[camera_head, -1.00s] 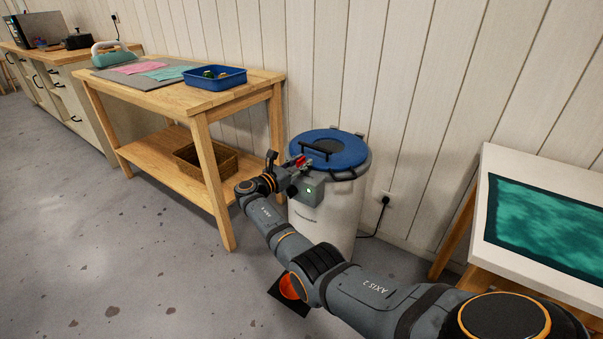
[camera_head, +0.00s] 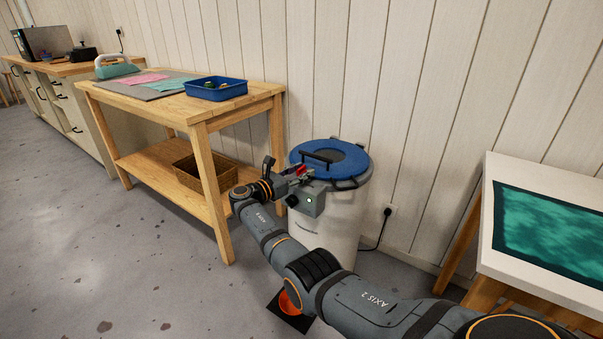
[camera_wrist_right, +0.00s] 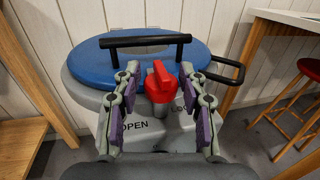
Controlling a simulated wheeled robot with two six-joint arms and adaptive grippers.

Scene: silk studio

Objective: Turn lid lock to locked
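The red lid lock knob (camera_wrist_right: 161,83) stands at the front edge of the blue-lidded white drum, between a label "OPEN" on the left and a partly hidden label on the right. Its grip looks roughly upright in the wrist view. The blue lid (camera_head: 347,161) lies on the drum (camera_head: 332,229) and has a black bar handle (camera_wrist_right: 146,40). My right gripper (camera_wrist_right: 160,73) is open, with one finger on each side of the knob and visible gaps to it. In the head view the right gripper (camera_head: 296,173) is at the lid's front left. My left gripper is not in view.
A grey control box (camera_head: 312,202) with a small lit light is on the drum's front. A wooden workbench (camera_head: 205,125) with a blue tray (camera_head: 216,93) stands to the left. A white table (camera_head: 540,253) stands to the right. A wall socket (camera_head: 389,209) is behind.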

